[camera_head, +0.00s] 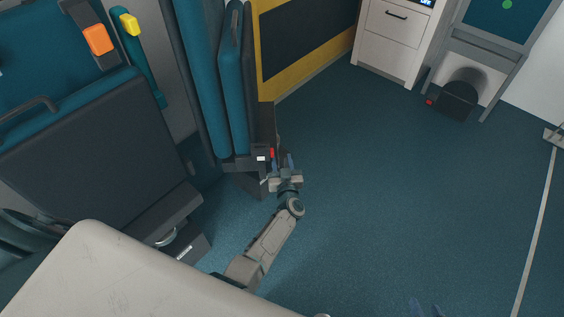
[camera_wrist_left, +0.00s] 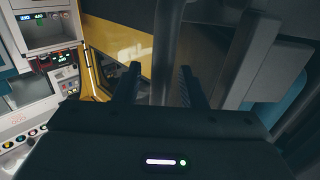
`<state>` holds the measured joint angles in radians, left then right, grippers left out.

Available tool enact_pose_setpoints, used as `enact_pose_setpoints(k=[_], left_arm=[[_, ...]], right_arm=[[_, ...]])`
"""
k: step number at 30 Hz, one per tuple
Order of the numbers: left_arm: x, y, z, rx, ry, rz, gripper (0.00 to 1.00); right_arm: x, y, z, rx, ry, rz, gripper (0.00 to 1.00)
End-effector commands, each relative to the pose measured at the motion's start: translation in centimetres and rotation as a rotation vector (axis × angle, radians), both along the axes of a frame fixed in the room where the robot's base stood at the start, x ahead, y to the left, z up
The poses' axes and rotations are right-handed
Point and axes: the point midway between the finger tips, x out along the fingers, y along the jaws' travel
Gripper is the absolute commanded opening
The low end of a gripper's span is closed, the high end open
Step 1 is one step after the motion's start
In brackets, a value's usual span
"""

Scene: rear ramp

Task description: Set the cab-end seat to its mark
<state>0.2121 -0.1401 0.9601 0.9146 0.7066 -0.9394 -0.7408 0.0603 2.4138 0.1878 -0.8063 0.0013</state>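A narrow folded teal seat (camera_head: 232,85) stands upright beside a yellow-framed panel, with a dark bracket and a small red-tipped part (camera_head: 271,152) at its foot. A second seat (camera_head: 95,145), with a dark cushion back, is at left. I cannot tell by label which is the cab-end seat; no mark is clear. My left gripper (camera_head: 283,163) is open at the bracket. In the left wrist view its fingers (camera_wrist_left: 160,88) are apart, with a dark vertical bar (camera_wrist_left: 168,45) showing between them; contact is unclear.
The yellow-framed panel (camera_head: 300,75) is close behind my left gripper. A white drawer cabinet (camera_head: 393,40) and a dark wheel-like object (camera_head: 456,98) stand at the back. The blue floor (camera_head: 400,190) is clear at centre and right. A pale surface (camera_head: 120,275) covers the lower left.

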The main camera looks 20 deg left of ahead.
Motion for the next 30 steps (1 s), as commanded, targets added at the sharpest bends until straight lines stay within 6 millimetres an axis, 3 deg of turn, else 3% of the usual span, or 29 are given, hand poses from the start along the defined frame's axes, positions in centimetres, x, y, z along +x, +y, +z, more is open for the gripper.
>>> enact_pose_setpoints(k=[5, 15, 21, 30], left_arm=[[-0.7, -0.4, 0.0, -0.001, 0.000, 0.000, 0.37], [-6.3, -3.6, 0.0, -0.003, 0.003, 0.000, 0.37], [-8.7, -5.0, 0.0, -0.001, 0.002, 0.000, 0.37], [-9.4, -5.4, 0.0, 0.000, 0.000, 0.000, 0.37]], right_arm=[[-0.1, 0.0, 0.1, -0.003, 0.009, 0.001, 0.36], [-0.4, -0.5, 0.7, -0.051, 0.098, 0.020, 0.36], [-0.6, -0.7, 0.8, -0.065, 0.126, 0.025, 0.36], [-0.7, -0.7, 0.7, -0.069, 0.136, 0.026, 0.36]])
